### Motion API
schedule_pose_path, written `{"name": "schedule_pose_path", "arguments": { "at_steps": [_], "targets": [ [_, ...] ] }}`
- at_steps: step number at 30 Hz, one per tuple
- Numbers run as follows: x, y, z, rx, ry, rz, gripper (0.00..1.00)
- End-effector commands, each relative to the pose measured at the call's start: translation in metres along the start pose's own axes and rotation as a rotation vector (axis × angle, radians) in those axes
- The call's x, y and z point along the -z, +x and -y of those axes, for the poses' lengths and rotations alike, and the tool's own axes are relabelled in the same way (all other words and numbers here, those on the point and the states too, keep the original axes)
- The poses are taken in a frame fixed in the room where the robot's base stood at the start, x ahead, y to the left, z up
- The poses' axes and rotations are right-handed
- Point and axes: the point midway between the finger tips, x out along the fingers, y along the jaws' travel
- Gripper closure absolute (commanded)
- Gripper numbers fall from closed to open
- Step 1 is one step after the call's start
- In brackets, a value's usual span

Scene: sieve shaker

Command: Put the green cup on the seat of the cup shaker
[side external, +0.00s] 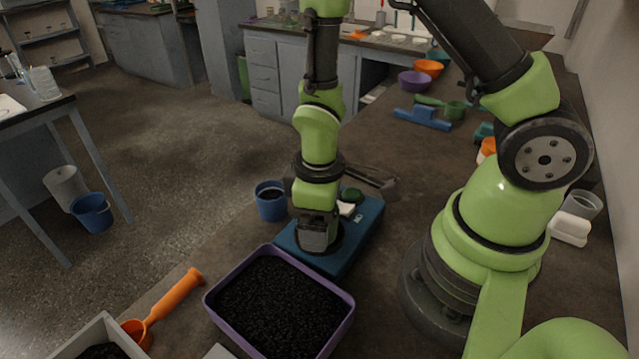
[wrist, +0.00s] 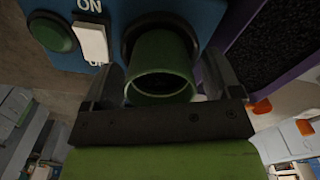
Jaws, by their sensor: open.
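The green cup (wrist: 160,65) shows in the wrist view between my gripper's two fingers, its open mouth toward the camera. Its far end meets the dark round seat (wrist: 129,32) of the blue cup shaker (side external: 359,242) and looks to be in it. My gripper (side external: 318,240) is low over the shaker in the side view and hides the cup there. In the wrist view my gripper (wrist: 164,78) is open, one finger on each side of the cup. Gaps show beside the cup; any light contact is unclear.
The shaker has a green button (wrist: 51,34) and a white ON switch (wrist: 91,42). A purple tray (side external: 213,304) of black grains stands in front. A blue cup (side external: 270,205) stands at left. An orange scoop (side external: 174,297) lies front left.

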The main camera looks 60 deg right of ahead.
Motion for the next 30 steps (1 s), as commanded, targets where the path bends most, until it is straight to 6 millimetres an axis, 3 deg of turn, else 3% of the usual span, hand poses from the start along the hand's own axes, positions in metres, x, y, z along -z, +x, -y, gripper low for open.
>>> {"name": "schedule_pose_path", "arguments": {
  "at_steps": [15, 23, 26, 30],
  "targets": [
    [0.001, -0.092, 0.0, -0.002, 0.0, -0.009, 0.16],
    [0.0, -0.115, 0.0, -0.001, 0.009, -0.012, 0.16],
    [-0.003, -0.131, -0.001, -0.001, 0.065, -0.058, 0.16],
    [-0.014, -0.17, -0.002, 0.011, 0.233, -0.201, 0.16]
  ]
}}
